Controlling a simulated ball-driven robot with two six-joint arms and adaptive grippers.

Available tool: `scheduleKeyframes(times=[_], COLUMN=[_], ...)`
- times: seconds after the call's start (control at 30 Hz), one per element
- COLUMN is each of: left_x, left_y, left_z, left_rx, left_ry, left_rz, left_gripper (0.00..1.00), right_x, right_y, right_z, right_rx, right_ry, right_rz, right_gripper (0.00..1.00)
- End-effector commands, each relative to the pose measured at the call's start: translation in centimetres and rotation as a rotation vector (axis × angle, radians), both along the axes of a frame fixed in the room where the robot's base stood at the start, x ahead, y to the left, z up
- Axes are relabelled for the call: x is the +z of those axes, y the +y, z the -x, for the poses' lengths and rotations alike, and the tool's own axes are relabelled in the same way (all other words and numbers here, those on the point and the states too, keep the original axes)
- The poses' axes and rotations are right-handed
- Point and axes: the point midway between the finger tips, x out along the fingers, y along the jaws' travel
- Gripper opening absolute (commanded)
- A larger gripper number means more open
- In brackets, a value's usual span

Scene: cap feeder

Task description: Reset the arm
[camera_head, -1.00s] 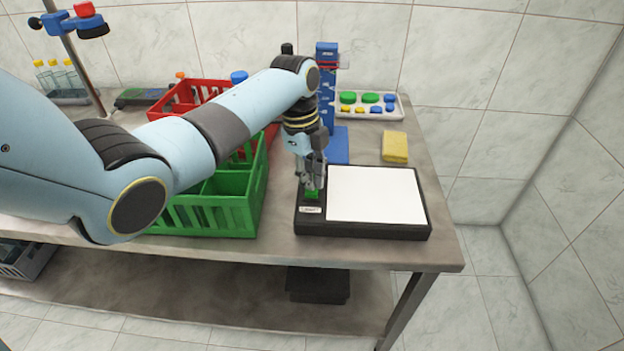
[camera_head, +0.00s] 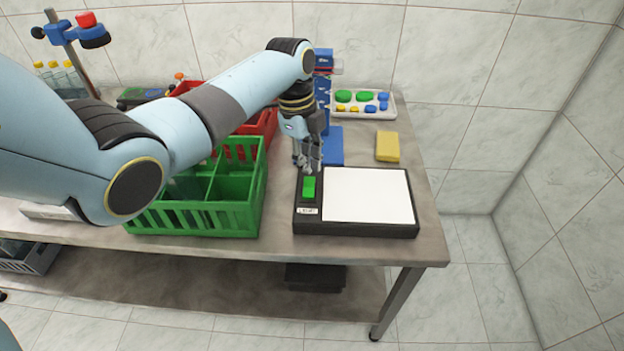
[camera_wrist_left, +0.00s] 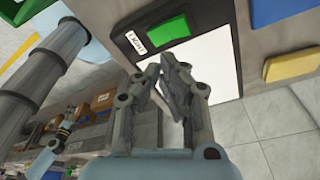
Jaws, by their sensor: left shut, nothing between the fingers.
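My left arm reaches in from the left across the bench in the head view. My left gripper (camera_head: 308,168) points down, shut and empty, just behind and above the green button (camera_head: 309,188) of the black light box. It is apart from the button. The light box (camera_head: 355,230) has a white lit panel (camera_head: 368,195) and lies near the front right of the bench. In the left wrist view the gripper fingertips (camera_wrist_left: 166,72) show close to the green button (camera_wrist_left: 162,35), with a white label beside it. My right gripper does not show.
A green crate (camera_head: 190,222) stands left of the light box, with a red crate (camera_head: 262,124) behind it. A blue stand (camera_head: 323,62), a yellow sponge (camera_head: 387,147) and a tray of caps (camera_head: 378,112) are at the back right. The bench front edge is close.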

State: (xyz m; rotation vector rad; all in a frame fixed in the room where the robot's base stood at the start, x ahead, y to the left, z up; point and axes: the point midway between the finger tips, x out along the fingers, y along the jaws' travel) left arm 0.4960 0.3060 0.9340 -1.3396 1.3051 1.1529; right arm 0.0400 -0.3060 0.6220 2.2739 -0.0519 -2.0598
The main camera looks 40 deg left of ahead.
Motion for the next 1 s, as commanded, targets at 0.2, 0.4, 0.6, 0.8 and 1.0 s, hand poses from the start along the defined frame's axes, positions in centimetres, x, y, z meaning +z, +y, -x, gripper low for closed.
scheduleKeyframes(times=[0.2,0.4,0.6,0.8,1.0], left_x=[0.0,-0.7,-0.1,3.1,6.4], left_y=[0.0,-0.4,-1.8,-2.8,-3.2], left_z=[0.0,2.4,10.5,17.2,21.4], left_rx=[0.0,0.114,0.541,0.918,1.164], left_ry=[0.0,-0.003,-0.055,-0.118,-0.159], left_rz=[0.0,-0.027,-0.081,-0.063,-0.025], left_gripper=[0.0,0.0,0.0,0.0,0.0], right_x=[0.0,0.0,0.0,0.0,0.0], right_y=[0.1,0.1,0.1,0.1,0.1], right_z=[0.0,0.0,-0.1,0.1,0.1], right_rx=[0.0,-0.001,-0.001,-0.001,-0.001], right_ry=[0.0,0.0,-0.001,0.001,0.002], right_rz=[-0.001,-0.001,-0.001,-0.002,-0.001], right_gripper=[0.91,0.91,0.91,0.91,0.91])
